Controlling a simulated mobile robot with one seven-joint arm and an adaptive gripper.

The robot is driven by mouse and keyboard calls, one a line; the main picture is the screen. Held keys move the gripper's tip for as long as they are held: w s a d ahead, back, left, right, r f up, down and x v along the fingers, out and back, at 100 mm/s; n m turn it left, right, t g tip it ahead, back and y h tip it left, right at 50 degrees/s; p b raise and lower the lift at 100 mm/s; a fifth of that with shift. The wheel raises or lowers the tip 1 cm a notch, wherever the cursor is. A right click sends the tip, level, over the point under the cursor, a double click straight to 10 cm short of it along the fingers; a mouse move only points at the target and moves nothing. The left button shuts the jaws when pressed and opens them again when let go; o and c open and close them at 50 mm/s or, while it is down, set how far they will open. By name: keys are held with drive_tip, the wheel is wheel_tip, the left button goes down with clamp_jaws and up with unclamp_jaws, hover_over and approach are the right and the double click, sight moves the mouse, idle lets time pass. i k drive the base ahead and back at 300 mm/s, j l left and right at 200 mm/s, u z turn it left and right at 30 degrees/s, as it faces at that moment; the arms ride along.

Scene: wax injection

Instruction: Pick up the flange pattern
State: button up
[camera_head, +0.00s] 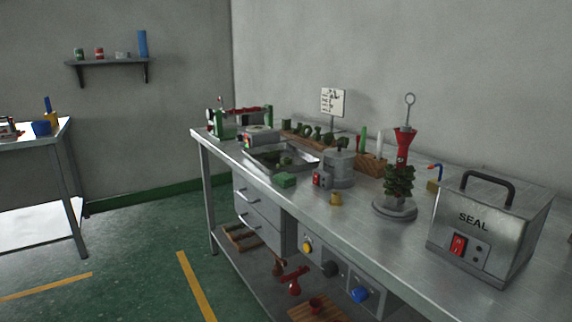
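Several dark green wax pieces stand in a row on a wooden rack (296,138) at the back of the metal workbench (300,205). They include a block-like piece (286,125) and a ring-like piece (304,129). More dark green pieces lie in a shallow metal tray (257,158) in front of the rack. A green block (285,180) lies on the bench just in front of the tray. Which piece is the flange pattern I cannot tell at this size. My gripper is not in view.
A metal pot (337,168), a small brass-coloured cup (336,199), a tree of green pieces (399,181) on a round base and a SEAL box (490,232) crowd the bench. A green-and-red device (222,122) stands at its far end. Floor shows at left.

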sight(287, 161)
drive_tip(key=i+j, duration=0.2)
drive_tip(key=j, duration=0.15)
drive_tip(key=i+j+z, duration=0.1)
drive_tip(key=i+j, duration=0.35)
drive_tip(key=j, duration=0.25)
drive_tip(key=i+j+z, duration=0.1)
drive_tip(key=j, duration=0.25)
drive_tip(key=i+j, duration=0.3)
drive_tip(key=j+z, duration=0.05)
drive_tip(key=j, duration=0.05)
